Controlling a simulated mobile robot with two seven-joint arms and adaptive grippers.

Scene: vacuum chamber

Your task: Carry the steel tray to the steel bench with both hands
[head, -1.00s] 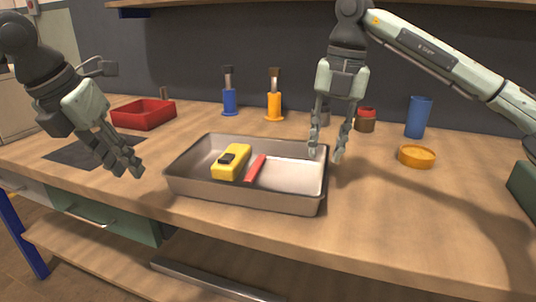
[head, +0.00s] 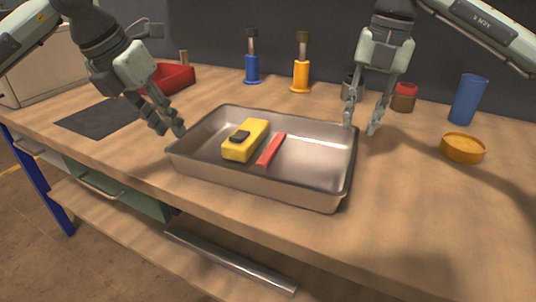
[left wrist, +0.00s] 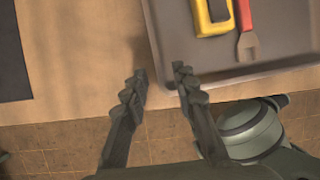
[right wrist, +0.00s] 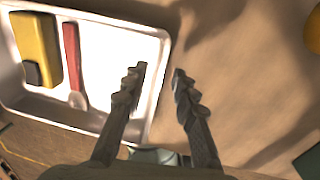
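The steel tray (head: 300,180) sits on the wooden workbench near its front edge. It holds a yellow block-shaped tool with a black part (head: 245,140) and a red-handled tool (head: 270,150). My left gripper (head: 169,130) is open at the tray's left end, just outside the rim. In the left wrist view its fingers (left wrist: 160,82) are spread, with the tray's edge (left wrist: 155,45) beside them. My right gripper (head: 361,127) is open at the tray's right end. In the right wrist view the tray's rim (right wrist: 164,60) runs by the left finger. Neither gripper visibly holds the tray.
A red bin (head: 172,78), a blue tool holder (head: 252,68), an orange one (head: 301,75), a red-lidded jar (head: 403,97), a blue cup (head: 467,100) and an orange dish (head: 462,148) stand behind or right of the tray. A dark mat (head: 98,117) lies left.

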